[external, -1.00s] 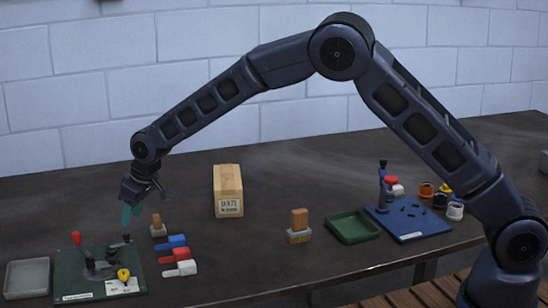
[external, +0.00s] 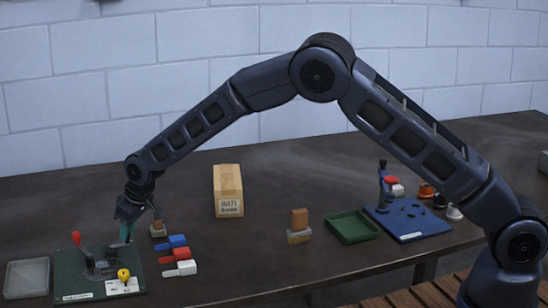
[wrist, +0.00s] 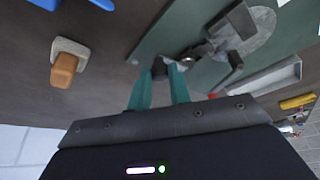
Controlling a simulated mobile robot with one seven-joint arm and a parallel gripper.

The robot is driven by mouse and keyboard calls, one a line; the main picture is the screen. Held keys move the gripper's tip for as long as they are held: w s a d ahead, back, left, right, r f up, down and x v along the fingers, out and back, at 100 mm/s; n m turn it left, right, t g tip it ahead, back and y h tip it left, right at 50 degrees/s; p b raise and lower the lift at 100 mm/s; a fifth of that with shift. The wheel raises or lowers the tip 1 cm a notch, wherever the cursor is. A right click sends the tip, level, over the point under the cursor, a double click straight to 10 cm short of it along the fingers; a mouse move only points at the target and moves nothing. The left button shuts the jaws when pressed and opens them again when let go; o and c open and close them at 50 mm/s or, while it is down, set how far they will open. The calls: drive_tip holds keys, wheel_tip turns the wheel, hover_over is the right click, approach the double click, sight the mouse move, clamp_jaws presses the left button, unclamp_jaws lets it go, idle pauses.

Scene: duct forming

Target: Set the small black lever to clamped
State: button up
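The small black lever (wrist: 160,67) shows in the wrist view as a dark knob at the tips of my gripper's teal fingers. My gripper (wrist: 160,74) is open, with one finger on each side of the knob; contact is not clear. In the external view my gripper (external: 127,236) points down over the back right part of the green fixture plate (external: 68,262) and largely hides the lever. A grey clamp mechanism (external: 98,268) and a larger lever with a red handle (external: 76,239) stand on the same plate.
A yellow knob (external: 123,274) sits at the plate's front right. Blue, red and white clamps (external: 180,268) lie right of it, and a brown-handled stamp (external: 158,227) stands behind them. A grey tray (external: 27,277) is at the left. A cardboard box (external: 228,190) stands further right.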

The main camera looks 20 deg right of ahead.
clamp_jaws()
drive_tip(key=shift+s+m+t, duration=0.3)
drive_tip(key=shift+s+m, duration=0.1)
drive_tip(key=shift+m, duration=0.4)
drive_tip(key=shift+h, duration=0.3)
drive_tip(key=o, duration=0.7)
unclamp_jaws()
drive_tip(key=v, duration=1)
drive_tip(key=shift+d+r, duration=0.15)
drive_tip(key=shift+r, duration=0.25)
